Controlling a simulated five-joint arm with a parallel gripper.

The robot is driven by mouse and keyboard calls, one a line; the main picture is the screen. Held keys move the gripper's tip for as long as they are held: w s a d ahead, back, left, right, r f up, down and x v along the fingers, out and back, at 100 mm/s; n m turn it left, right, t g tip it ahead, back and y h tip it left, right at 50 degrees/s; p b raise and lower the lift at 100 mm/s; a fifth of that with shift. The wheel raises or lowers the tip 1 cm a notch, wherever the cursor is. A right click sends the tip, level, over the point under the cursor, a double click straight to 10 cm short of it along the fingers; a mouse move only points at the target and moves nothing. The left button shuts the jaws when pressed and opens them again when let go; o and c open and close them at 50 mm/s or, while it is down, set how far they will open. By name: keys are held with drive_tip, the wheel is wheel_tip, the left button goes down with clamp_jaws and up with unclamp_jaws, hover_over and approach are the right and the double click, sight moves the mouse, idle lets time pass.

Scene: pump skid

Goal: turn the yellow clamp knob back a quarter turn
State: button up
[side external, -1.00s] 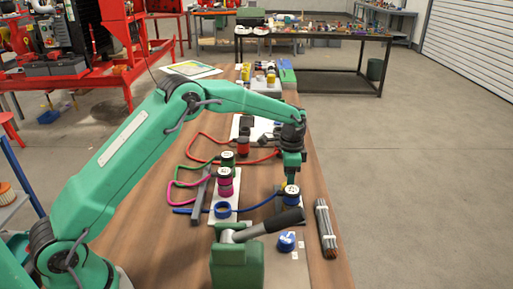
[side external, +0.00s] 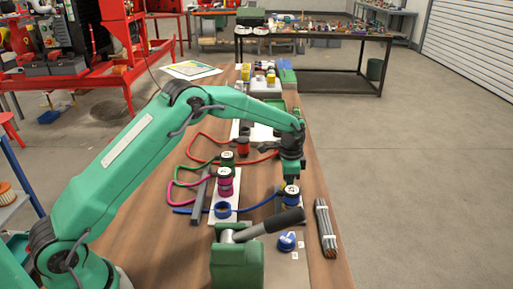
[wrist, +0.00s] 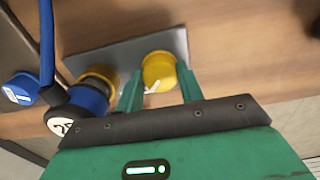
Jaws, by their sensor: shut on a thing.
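The yellow clamp knob (wrist: 158,68) stands on a grey plate (wrist: 121,54) in the wrist view. A white mark shows on its near part, slanting up to the right. My gripper (wrist: 160,80) has one green finger on each side of the knob and is shut on it. In the side view my gripper (side external: 291,176) points down just behind the blue hose plug (side external: 291,194). There, the yellow knob is hidden behind the gripper and plug.
The blue plug (wrist: 89,97), with its hose and yellow collar (wrist: 99,76), is close left of my fingers. A blue knob (side external: 287,241), a black-handled lever (side external: 275,222) and a rod bundle (side external: 325,228) are nearer the side camera.

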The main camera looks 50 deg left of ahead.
drive_tip(key=shift+n, duration=0.5)
drive_tip(key=n, duration=1.2)
drive_tip(key=shift+r+n, duration=0.1)
drive_tip(key=shift+n, duration=0.2)
drive_tip(key=n, duration=0.4)
drive_tip(key=shift+n, duration=0.3)
drive_tip(key=o, duration=1)
